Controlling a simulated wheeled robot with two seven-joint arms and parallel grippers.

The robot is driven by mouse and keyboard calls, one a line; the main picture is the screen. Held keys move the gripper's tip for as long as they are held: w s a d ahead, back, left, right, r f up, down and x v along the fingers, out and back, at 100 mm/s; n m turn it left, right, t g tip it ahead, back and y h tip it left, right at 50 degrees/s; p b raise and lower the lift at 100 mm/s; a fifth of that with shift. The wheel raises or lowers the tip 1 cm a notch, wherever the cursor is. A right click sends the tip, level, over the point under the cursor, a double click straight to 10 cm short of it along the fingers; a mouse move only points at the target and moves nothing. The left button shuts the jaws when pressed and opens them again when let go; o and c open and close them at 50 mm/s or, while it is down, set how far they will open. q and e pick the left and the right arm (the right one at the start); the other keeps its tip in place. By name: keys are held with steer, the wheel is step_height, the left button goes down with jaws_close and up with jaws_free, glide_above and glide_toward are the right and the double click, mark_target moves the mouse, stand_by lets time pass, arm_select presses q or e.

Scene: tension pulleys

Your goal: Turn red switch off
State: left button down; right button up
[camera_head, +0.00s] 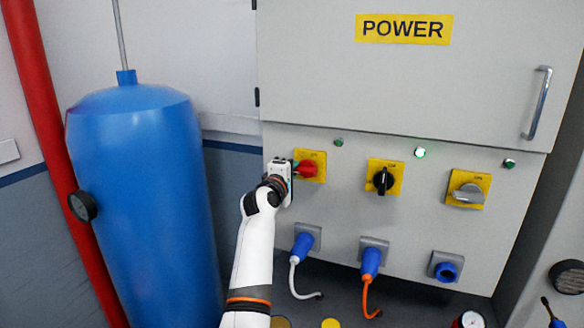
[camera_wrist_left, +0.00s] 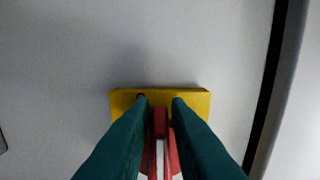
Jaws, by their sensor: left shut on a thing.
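The red switch (camera_head: 307,169) sits on a yellow plate (camera_head: 318,158) on the grey power cabinet, at the left of a row of rotary switches. My left gripper (camera_head: 296,170) reaches it from the left in the head view. In the left wrist view, the two dark fingers (camera_wrist_left: 158,115) close on the red handle (camera_wrist_left: 160,125), with the yellow plate (camera_wrist_left: 190,98) behind. The fingers hide part of the handle, so its exact angle is hard to tell. My right gripper is not in view.
A black switch (camera_head: 383,180) and a grey switch (camera_head: 468,193) are to the right. Blue plugs (camera_head: 302,246) with cables hang below. A blue tank (camera_head: 145,200) and red pipe (camera_head: 45,110) stand left. The middle indicator lamp (camera_head: 420,153) glows brightly.

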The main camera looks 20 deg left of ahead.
arm_select(q)
steer(key=shift+d+f, duration=0.2)
steer(key=shift+f, duration=0.2)
steer(key=c, duration=1.5)
jaws_free()
steer(key=shift+o, duration=0.7)
steer(key=shift+r, duration=0.2)
steer(key=shift+s, duration=0.1)
steer(key=s+b, duration=0.3)
steer(key=s, duration=0.8)
steer(key=shift+s+a, duration=0.25)
steer(key=shift+s, duration=0.15)
